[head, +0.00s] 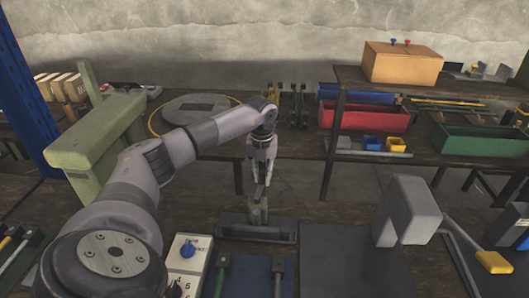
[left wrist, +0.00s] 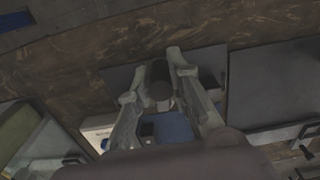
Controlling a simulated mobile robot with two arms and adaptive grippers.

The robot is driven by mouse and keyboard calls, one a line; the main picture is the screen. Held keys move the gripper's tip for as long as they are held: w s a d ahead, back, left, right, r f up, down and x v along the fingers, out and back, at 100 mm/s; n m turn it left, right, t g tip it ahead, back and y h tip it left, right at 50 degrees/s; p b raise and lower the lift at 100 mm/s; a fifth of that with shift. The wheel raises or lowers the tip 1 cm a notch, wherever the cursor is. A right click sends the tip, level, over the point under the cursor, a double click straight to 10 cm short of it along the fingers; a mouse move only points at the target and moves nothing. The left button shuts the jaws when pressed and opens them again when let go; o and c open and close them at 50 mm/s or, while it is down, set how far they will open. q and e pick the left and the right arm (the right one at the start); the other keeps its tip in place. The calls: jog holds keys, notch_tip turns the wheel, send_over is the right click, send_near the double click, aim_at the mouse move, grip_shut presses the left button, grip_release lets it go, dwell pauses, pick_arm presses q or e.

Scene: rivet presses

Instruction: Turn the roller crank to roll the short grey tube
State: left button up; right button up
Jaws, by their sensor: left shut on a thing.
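My left gripper (head: 262,182) comes down from above over a small device with a dark base (head: 258,232) and a greenish upright part (head: 258,212). In the left wrist view the gripper (left wrist: 170,88) has its two fingers on either side of a dark cylindrical piece (left wrist: 160,82) and is shut on it. Whether this piece is the crank handle or the short grey tube I cannot tell. I cannot make out the crank separately, as the fingers cover part of the device. My right gripper is not in view.
A grey press (head: 402,210) with a yellow-ended lever (head: 494,262) stands at right. A white control box with a blue knob (head: 188,248) is at front. A green press (head: 100,135) stands left. A red bin (head: 365,117) and green bin (head: 480,142) sit behind.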

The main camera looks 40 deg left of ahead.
pick_arm(q)
jog(key=d, duration=0.1)
jog(key=d+p, duration=0.1)
jog(key=d, duration=0.1)
jog(key=d+p, duration=0.1)
jog(key=d, duration=0.1)
jog(key=shift+w+r, duration=0.1)
jog(key=shift+w, duration=0.15)
jog(key=shift+o, duration=0.2)
jog(key=shift+s+d+p, duration=0.2)
jog(key=shift+d+p, duration=0.05)
jog(key=shift+d, duration=0.3)
jog(key=shift+s+d+p, duration=0.15)
jog(key=shift+d+p, duration=0.1)
jog(key=shift+d, duration=0.25)
jog(key=o, duration=0.7)
jog(key=shift+w+d, duration=0.15)
jog(key=o, duration=1.1)
jog(key=shift+a, duration=0.2)
